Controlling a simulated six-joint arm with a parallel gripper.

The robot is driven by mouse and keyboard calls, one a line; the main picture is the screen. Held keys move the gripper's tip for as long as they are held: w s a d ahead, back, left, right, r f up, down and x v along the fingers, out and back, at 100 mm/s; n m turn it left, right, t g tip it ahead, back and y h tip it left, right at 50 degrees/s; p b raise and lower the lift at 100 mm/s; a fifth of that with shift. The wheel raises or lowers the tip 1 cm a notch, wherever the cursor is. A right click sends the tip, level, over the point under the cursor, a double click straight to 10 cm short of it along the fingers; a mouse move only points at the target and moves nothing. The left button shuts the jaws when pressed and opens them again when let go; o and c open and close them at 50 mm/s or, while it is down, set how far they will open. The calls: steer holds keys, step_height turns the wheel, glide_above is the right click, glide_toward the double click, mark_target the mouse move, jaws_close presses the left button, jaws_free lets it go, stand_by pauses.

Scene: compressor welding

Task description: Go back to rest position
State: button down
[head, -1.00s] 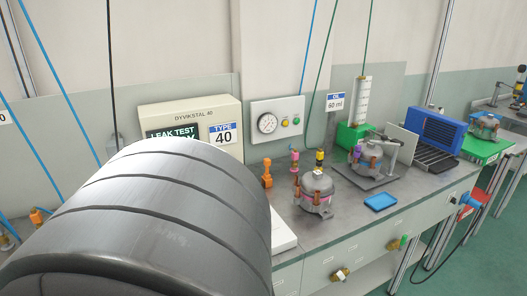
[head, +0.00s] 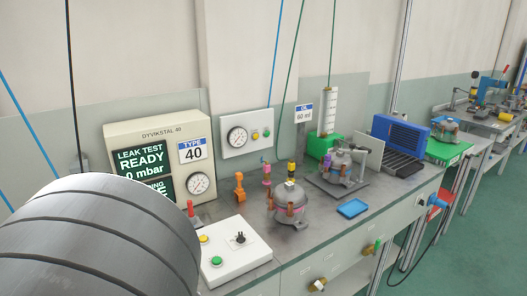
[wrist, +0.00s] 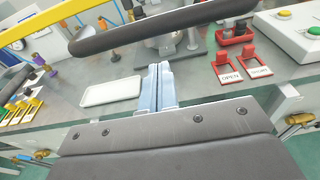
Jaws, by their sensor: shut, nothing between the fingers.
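My gripper (wrist: 163,82) shows in the wrist view, its two pale blue-grey fingers together with nothing between them. It is over the front part of a grey workbench (wrist: 200,87), apart from the things on it. A white tray (wrist: 110,91) lies just left of the fingers in that view. In the head view my gripper does not show; a large dark grey rounded arm part of mine fills the lower left and hides part of the bench.
In the head view, a leak test box (head: 150,130), a white button panel (head: 235,250), a compressor (head: 290,202), a blue tray (head: 352,208) and a blue cooler (head: 400,132) stand along the bench. In the wrist view, red tag holders (wrist: 224,68) sit right of the fingers.

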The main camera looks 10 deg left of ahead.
steer(key=f+v, duration=0.1)
steer(key=v, duration=0.8)
steer(key=shift+w+a+r, duration=1.55)
steer(key=shift+w+a, duration=1.4)
steer(key=shift+w, duration=0.05)
step_height(320, 180, down, 24)
steer(key=shift+f, duration=0.2)
